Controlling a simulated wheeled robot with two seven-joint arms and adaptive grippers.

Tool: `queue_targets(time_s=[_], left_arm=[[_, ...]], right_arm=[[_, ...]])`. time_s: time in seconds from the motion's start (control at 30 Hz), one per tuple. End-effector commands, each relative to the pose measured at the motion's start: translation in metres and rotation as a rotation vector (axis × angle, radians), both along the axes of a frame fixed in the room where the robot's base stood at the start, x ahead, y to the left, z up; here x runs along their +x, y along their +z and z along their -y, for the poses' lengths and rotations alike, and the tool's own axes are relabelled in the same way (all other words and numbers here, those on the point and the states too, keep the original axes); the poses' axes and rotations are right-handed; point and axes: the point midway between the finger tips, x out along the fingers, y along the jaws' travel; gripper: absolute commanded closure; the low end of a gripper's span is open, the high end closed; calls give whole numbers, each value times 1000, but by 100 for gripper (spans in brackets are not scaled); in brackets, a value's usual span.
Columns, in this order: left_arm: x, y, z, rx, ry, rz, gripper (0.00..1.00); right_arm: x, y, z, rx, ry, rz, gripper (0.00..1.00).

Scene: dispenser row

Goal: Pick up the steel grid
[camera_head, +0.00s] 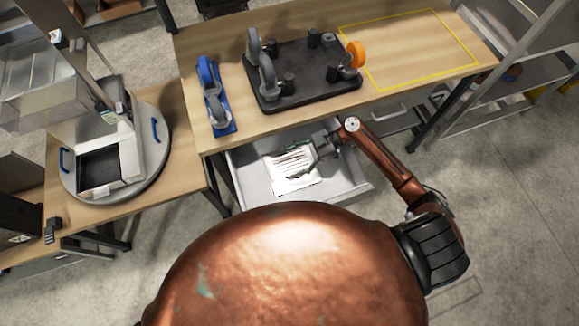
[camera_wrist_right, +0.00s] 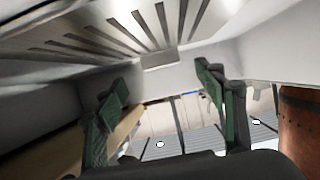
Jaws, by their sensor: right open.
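The steel grid (camera_head: 291,161) is a bright, slotted metal plate lying in the open drawer (camera_head: 248,172) under the table. In the right wrist view the slotted grid (camera_wrist_right: 112,27) fills the upper left, close beyond the fingertips. My right gripper (camera_head: 318,150) reaches into the drawer from the right, at the right side of the grid. In the wrist view its two green-padded fingers (camera_wrist_right: 163,86) are spread, with nothing held between them. Whether a finger touches the grid cannot be told. My left gripper is not in view.
The wooden table (camera_head: 300,20) above the drawer bears a black fixture plate (camera_head: 320,88) with casters, a blue holder (camera_head: 214,100) and a yellow-outlined area (camera_head: 420,45). A round turntable (camera_head: 150,165) with a machine stands at the left. A metal shelf rack (camera_head: 520,85) is at right.

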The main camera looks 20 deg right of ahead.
Motion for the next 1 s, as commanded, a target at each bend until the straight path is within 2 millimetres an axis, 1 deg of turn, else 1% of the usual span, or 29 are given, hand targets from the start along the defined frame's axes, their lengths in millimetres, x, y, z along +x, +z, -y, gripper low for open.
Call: queue_targets(time_s=[0.03,0.17,0.27,0.4,0.5,0.6,0.77,1.0], left_arm=[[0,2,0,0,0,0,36],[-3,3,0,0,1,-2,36],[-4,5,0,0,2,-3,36],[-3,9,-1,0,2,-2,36],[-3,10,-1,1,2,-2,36],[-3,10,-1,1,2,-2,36],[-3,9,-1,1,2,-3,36],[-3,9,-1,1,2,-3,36]], right_arm=[[0,0,-5,1,0,1,36],[0,-4,-13,0,0,1,36],[-1,-7,-24,2,0,1,36],[-2,-15,-44,2,0,0,36],[-1,-20,-54,0,0,0,36],[-1,-22,-58,-1,-1,0,36],[-1,-23,-57,-1,-1,0,37],[-1,-23,-57,-1,-1,0,53]])
